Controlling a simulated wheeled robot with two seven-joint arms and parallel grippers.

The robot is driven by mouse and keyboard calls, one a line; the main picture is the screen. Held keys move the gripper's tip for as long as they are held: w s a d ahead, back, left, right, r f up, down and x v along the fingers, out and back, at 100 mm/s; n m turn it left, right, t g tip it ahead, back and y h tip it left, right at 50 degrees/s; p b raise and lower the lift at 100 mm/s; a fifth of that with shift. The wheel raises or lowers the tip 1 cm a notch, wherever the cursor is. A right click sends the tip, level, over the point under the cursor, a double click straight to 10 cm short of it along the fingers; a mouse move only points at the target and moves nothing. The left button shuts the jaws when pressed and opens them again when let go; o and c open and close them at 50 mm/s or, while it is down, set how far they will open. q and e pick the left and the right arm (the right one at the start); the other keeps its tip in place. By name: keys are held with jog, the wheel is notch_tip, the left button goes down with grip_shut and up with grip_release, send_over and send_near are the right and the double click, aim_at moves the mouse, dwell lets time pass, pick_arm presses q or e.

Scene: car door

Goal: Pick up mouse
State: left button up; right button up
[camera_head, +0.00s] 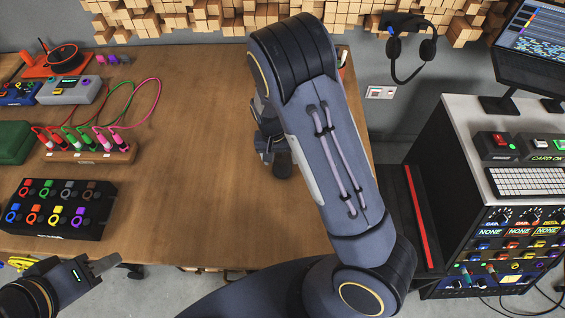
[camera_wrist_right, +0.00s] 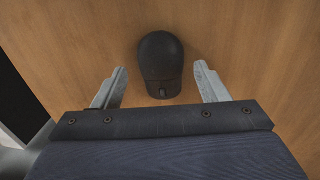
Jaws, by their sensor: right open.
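A black computer mouse (camera_wrist_right: 160,62) lies on the wooden table in the right wrist view. My right gripper (camera_wrist_right: 160,68) is open, with one grey finger on each side of the mouse and a visible gap on both sides. The mouse's near end lies between the fingers and its far end reaches past the fingertips. In the head view my right arm hides much of this spot; a dark rounded shape, apparently the mouse (camera_head: 282,169), shows beside the arm. My left gripper (camera_head: 104,266) is at the lower left, off the table's front edge, away from the mouse; its opening is unclear.
The wooden table (camera_head: 200,190) is clear around the mouse. On its left stand a block with colored plugs and cables (camera_head: 88,152), a black box with colored rings (camera_head: 58,208) and a grey device (camera_head: 70,90). A console with a keyboard (camera_head: 525,182) stands at right.

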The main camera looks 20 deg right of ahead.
aim_at(282, 165)
jog(key=f, duration=0.4)
jog(key=shift+d+f+p, duration=0.3)
jog(key=shift+p, duration=0.1)
jog(key=c, duration=0.8)
jog(key=shift+r, duration=0.1)
